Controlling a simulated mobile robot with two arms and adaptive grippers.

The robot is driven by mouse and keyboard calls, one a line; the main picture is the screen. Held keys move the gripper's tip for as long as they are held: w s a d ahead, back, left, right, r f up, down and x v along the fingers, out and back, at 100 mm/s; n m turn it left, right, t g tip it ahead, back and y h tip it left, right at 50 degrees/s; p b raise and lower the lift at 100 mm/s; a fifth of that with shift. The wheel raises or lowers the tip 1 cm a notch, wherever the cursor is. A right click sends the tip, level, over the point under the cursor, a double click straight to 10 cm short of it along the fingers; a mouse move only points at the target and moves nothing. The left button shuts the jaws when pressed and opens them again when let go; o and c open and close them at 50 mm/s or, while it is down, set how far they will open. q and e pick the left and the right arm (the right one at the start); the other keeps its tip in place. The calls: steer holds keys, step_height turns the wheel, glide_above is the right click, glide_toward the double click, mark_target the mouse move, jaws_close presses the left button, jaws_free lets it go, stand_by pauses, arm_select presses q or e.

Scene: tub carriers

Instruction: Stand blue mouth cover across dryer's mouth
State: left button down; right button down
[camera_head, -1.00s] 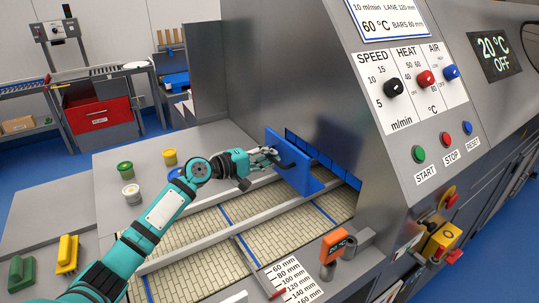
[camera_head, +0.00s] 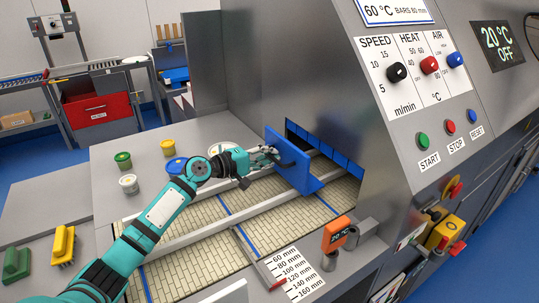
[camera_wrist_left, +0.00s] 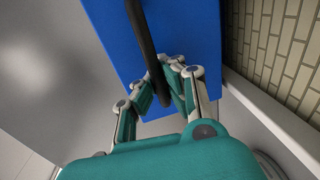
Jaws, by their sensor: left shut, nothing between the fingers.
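The blue mouth cover (camera_head: 284,165) is an upright blue panel with a foot and a dark handle. It stands over the conveyor belt in front of the dryer's mouth (camera_head: 338,160), whose blue strips show above and to the right of it. I cannot tell whether the cover rests on the rails or belt. My left gripper (camera_head: 273,155) is shut at the cover's near face, by the handle. In the left wrist view the dark handle (camera_wrist_left: 143,40) crosses in front of the blue panel (camera_wrist_left: 195,35), close to my fingers (camera_wrist_left: 165,92). My right gripper is out of view.
Pale rails (camera_head: 255,213) run along the tiled belt (camera_head: 275,215). Small pots (camera_head: 128,183) stand on the left ledge, with yellow (camera_head: 62,245) and green (camera_head: 16,264) handled blocks nearer. An orange gauge (camera_head: 337,234) stands at the near right. The dryer's control panel is right.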

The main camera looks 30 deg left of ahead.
arm_select(q)
steer(key=shift+f+b, duration=0.35)
steer(key=shift+f, duration=0.1)
steer(key=c, duration=1.5)
jaws_free()
steer(key=shift+r, duration=0.1)
steer(key=shift+o, duration=0.5)
steer(key=v, duration=1.2)
